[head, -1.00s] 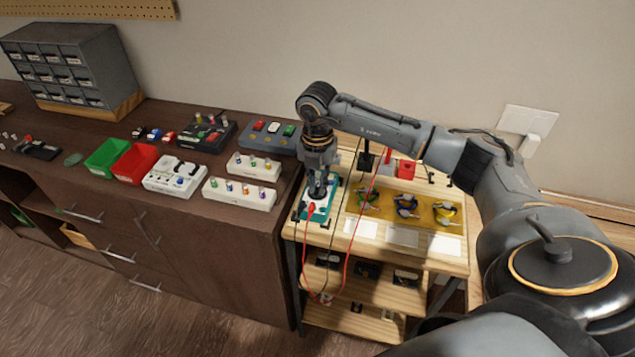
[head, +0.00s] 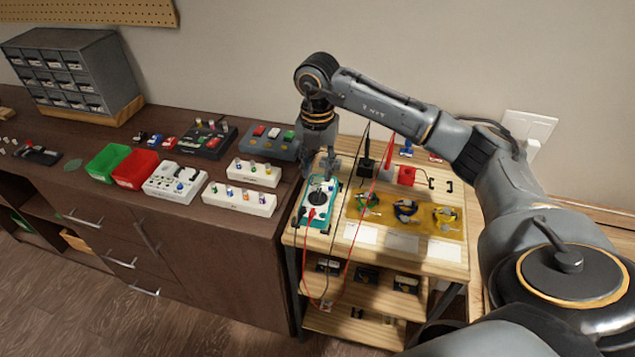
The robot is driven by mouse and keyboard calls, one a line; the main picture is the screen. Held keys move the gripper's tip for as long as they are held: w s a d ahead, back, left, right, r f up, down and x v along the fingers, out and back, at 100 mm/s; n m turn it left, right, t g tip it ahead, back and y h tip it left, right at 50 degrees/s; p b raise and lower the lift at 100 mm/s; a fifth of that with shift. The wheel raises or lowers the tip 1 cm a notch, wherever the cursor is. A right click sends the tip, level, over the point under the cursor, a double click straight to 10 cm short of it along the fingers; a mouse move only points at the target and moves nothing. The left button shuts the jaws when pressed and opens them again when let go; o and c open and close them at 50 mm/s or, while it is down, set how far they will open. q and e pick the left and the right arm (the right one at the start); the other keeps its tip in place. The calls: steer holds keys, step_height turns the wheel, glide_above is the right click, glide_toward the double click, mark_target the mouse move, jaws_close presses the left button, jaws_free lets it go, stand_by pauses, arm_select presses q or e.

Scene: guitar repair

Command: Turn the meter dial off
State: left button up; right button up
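The meter (head: 312,218) is a teal-edged, white-faced box lying on the wooden cart's top at its left end. Its round black dial (head: 320,192) shows in the upper part of the face; its exact setting is too small to read. A red and a black test lead run from the meter's lower part. My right gripper (head: 319,172) points down just above the far end of the meter, its fingers apart, with nothing visible between them. Whether a fingertip touches the meter I cannot tell. My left gripper is not in view.
A yellow tray (head: 382,222) with several coiled parts lies right of the meter. Black and red blocks (head: 406,175) stand behind it. The dark cabinet (head: 245,228) with trays and pedal boxes adjoins at left. Lead wires hang over the cart's front.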

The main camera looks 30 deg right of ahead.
step_height(320, 180, up, 5)
steer(key=shift+r, duration=0.1)
stand_by(0.6)
